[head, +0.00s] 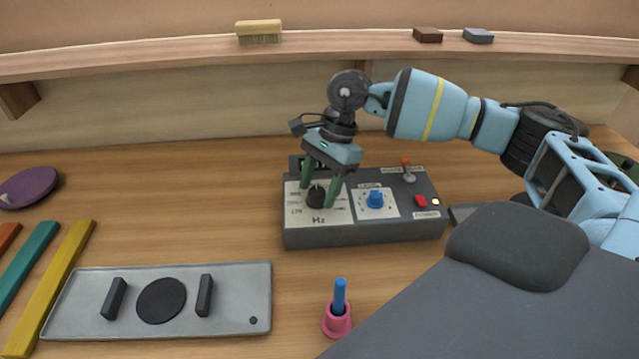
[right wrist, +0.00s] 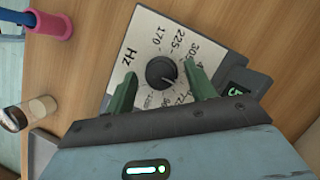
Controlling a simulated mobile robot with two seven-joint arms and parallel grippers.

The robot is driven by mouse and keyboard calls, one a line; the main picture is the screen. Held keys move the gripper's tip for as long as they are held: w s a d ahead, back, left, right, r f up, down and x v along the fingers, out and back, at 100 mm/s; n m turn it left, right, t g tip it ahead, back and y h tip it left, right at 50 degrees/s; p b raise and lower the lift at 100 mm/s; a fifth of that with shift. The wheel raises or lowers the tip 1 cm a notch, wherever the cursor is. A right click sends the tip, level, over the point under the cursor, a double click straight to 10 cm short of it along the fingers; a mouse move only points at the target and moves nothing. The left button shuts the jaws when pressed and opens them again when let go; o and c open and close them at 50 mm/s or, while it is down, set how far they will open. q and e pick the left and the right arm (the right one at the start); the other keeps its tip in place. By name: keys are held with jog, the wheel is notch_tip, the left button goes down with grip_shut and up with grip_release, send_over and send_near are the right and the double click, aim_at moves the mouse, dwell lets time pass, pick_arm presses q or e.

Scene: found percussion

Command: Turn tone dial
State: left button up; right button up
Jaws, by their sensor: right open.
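The tone dial (head: 317,196) is a black knob on a white "Hz" scale at the left of a dark grey box (head: 340,235). In the right wrist view the tone dial (right wrist: 161,73) shows its pointer and numbers around it. My right gripper (head: 322,190) is open, pointing down, with its green fingers on either side of the dial. In the right wrist view the fingers (right wrist: 158,85) stand apart from the knob, with gaps on both sides. A small display with green digits (right wrist: 237,90) shows partly; my gripper hides most of it. My left gripper is not in view.
The box also has a blue knob (head: 375,199), a toggle lever (head: 408,171) and a red button (head: 421,201). In front are a grey metal plate (head: 230,305) and a pink holder (head: 337,322) with a blue stick. A shelf (head: 330,58) runs along the back.

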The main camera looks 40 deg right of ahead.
jog(key=c, duration=1)
jog(key=shift+o, duration=0.2)
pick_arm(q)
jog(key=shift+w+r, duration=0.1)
pick_arm(e)
jog(key=shift+s+r+m+t+p, duration=0.1)
jog(key=shift+m+t+p, duration=0.4)
jog(key=shift+m, duration=0.6)
jog(key=shift+s+m+t+p, duration=0.1)
jog(key=shift+m+t+p, duration=0.35)
jog(key=shift+m, duration=0.65)
jog(key=shift+m+p, duration=0.3)
jog(key=shift+m, duration=0.1)
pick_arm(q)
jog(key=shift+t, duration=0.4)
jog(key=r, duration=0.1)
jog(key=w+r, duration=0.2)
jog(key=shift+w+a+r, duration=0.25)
pick_arm(e)
jog(key=shift+m+h, duration=0.3)
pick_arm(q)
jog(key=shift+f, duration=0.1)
